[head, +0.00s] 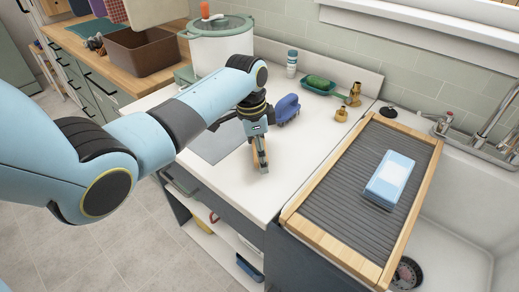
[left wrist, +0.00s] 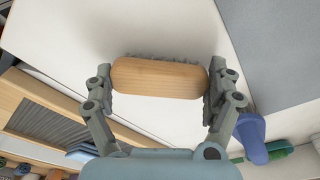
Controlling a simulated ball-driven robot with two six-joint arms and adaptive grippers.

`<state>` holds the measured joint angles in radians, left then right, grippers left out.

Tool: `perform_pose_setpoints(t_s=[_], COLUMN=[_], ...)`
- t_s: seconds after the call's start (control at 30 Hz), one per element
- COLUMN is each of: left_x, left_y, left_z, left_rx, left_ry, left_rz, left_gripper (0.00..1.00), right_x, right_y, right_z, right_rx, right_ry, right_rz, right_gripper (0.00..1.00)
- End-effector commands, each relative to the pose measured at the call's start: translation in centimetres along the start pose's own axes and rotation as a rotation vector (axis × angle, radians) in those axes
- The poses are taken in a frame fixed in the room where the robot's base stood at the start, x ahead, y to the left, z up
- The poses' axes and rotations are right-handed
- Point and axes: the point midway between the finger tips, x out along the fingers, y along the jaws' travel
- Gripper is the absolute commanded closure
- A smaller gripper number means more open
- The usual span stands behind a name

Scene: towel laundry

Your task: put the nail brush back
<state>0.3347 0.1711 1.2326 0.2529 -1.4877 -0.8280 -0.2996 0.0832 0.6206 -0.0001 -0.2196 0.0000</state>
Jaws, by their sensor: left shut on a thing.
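The nail brush is a wooden block with short grey bristles; it is in the left wrist view (left wrist: 160,77) between both fingers. My left gripper (head: 258,150) is shut on it, one finger at each end, low over the white counter. In the head view the brush is mostly hidden by the gripper, with a little wood (head: 262,156) showing. I cannot tell whether it touches the counter. A green tray (head: 309,90) at the back of the counter holds a green scrubber (head: 319,81). My right gripper is in neither view.
A purple-blue brush (head: 288,108) stands behind the gripper. A grey mat (head: 213,148) lies left of it. Brass pieces (head: 341,114) stand at the back right. The front counter is clear.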

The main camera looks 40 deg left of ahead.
Motion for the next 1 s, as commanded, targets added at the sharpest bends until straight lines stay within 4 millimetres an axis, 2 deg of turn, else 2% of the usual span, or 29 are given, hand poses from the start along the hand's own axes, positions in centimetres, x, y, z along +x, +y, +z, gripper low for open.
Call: perform_pose_setpoints(t_s=[0.17, 0.2, 0.27, 0.53, 0.67, 0.77, 1.0], left_x=[0.2, 0.2, 0.2, 0.1, -0.8, -2.5, -7.9], left_y=[0.0, 0.0, 0.0, 0.0, -0.1, -0.1, -0.2], left_z=[0.0, 0.0, 0.0, 0.0, -0.1, -0.1, -0.1], left_rx=[0.0, 0.0, 0.0, 0.0, 0.0, 0.0, 0.0], left_ry=[0.0, 0.0, 0.0, 0.0, 0.002, 0.002, 0.003], left_rz=[0.0, 0.0, 0.0, 0.0, -0.002, -0.003, -0.004], left_gripper=[0.42, 0.09, 0.01, 0.0, 0.0, 0.0, 0.0], right_x=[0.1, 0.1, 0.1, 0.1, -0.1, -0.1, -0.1], right_y=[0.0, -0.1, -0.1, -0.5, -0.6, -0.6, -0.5], right_z=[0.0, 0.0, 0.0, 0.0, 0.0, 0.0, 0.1], right_rx=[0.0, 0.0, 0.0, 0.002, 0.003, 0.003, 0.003], right_ry=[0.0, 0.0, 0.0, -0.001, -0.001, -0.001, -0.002], right_rz=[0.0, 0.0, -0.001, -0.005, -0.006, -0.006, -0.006], right_gripper=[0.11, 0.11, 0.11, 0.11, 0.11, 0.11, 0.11])
